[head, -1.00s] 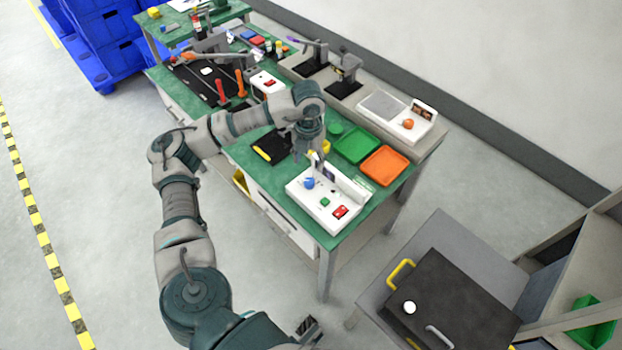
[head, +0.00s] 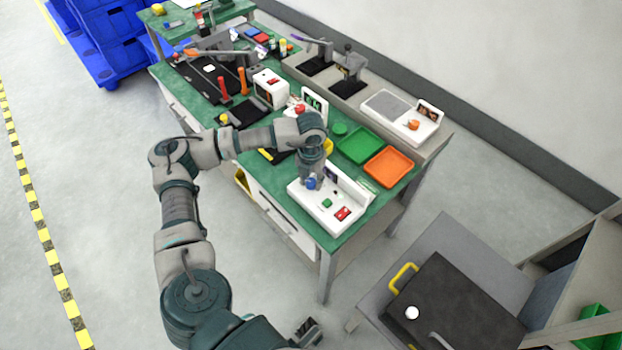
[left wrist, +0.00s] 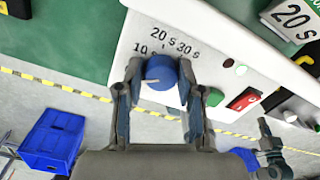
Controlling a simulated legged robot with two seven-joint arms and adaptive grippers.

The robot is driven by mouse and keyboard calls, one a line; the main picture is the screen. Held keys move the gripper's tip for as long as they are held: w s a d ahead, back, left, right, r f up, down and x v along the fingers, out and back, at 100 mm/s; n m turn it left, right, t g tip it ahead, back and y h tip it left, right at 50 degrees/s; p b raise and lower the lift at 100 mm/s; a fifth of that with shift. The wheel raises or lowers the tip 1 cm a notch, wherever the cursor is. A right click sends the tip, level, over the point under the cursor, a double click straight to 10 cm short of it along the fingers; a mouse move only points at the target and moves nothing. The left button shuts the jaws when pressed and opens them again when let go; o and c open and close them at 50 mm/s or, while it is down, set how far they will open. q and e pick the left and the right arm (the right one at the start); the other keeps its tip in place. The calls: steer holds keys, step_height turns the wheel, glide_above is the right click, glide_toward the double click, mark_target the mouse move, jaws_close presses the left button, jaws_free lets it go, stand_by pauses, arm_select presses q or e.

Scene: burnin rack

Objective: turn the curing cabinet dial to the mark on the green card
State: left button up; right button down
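The white curing cabinet panel (head: 326,213) stands at the front corner of the green bench. Its blue dial (left wrist: 160,72) shows in the left wrist view below the printed marks 10 s, 20 s and 30 s. The dial's white pointer line is toward its lower left, off the 20 s mark. The card (left wrist: 293,18) with a green edge reads 20 s. My left gripper (left wrist: 160,70) is open, with one finger on each side of the dial; I cannot tell whether they touch it. My right gripper (head: 308,331) shows only partly at the bottom of the head view.
Beside the dial are a green button (left wrist: 215,97) and a red switch (left wrist: 243,99). A green tray (head: 359,146) and an orange tray (head: 389,167) lie behind the cabinet. A dark case (head: 455,305) with a yellow handle sits at the lower right.

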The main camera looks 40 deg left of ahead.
arm_select(q)
steer(key=c, duration=0.4)
jaws_close()
steer(key=shift+d, duration=0.1)
